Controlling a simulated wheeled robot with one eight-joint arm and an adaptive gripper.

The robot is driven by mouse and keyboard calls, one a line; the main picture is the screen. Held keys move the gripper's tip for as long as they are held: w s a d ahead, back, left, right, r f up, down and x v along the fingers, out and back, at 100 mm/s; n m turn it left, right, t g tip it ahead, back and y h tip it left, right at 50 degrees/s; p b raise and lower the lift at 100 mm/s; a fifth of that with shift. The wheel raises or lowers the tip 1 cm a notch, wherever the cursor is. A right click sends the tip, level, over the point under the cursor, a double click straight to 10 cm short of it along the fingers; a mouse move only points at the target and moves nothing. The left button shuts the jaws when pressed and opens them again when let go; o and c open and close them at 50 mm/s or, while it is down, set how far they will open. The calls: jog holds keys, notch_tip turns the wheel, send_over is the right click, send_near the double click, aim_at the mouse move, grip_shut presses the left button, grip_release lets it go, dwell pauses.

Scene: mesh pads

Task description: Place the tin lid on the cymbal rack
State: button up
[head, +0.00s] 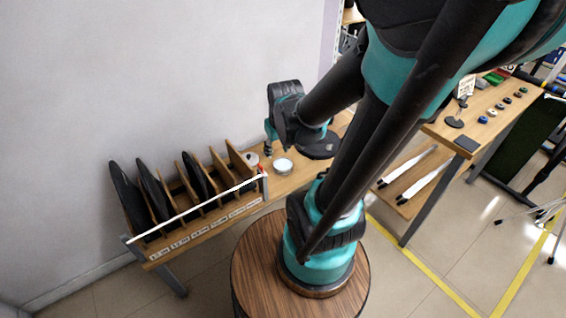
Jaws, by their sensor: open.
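The cymbal rack (237,158) is a wooden rack with upright dividers at the left of the bench. Several black discs (130,200) stand on edge in its slots, and a white rail runs along its front. A small pale round thing (283,166), which looks like the tin lid, lies on the bench just right of the rack. My gripper (268,150) is above the bench, close to the pale thing's upper left in the picture. It is open and appears empty. My arm hides part of the bench, and the fingertips are small and partly unclear.
A dark round shape (320,148) shows right of the pale thing; I cannot tell what it is. A label strip (205,232) runs along the bench's front edge. A second table (490,112) with small items stands at the right. The wall is close behind the rack.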

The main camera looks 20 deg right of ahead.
jog(key=s, duration=0.1)
jog(key=s+f+m, duration=0.1)
jog(key=s, duration=0.1)
jog(key=s+m, duration=0.1)
jog(key=s, duration=0.1)
jog(key=shift+d+f, duration=0.1)
jog(key=shift+f, duration=0.15)
